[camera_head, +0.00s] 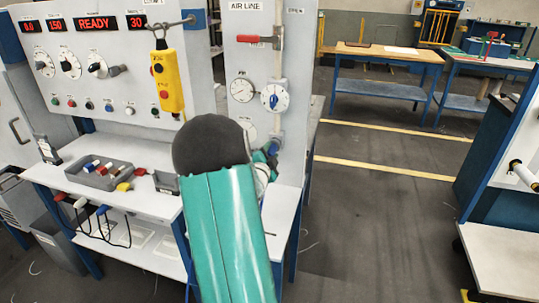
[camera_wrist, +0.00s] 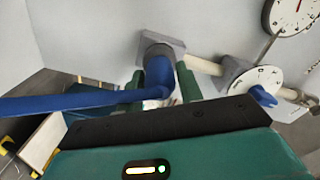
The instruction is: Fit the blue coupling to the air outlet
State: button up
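The blue coupling (camera_wrist: 158,70) sits between the two green fingers of my gripper (camera_wrist: 163,85) in the wrist view; the fingers look shut on it. Its upper end is at the dark round mouth of the air outlet (camera_wrist: 172,42), a grey square block on the pale panel. Whether it is seated inside or only in front of the outlet I cannot tell. A blue hose (camera_wrist: 50,104) runs left from the coupling. In the head view my gripper (camera_head: 270,156) is at the AIR LINE panel (camera_head: 262,60), and my green arm hides most of the coupling and outlet.
A pipe with a dial valve (camera_wrist: 255,82) lies right of the outlet, below a gauge (camera_wrist: 292,14). In the head view a yellow pendant (camera_head: 167,80) hangs left of my arm. A grey tray (camera_head: 100,174) of coloured parts lies on the white shelf. The right floor is open.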

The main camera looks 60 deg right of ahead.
jog(key=shift+o, duration=1.4)
jog(key=shift+a, duration=0.15)
jog(key=s+a, duration=0.2)
jog(key=a, duration=1.1)
jog(key=shift+a, duration=0.2)
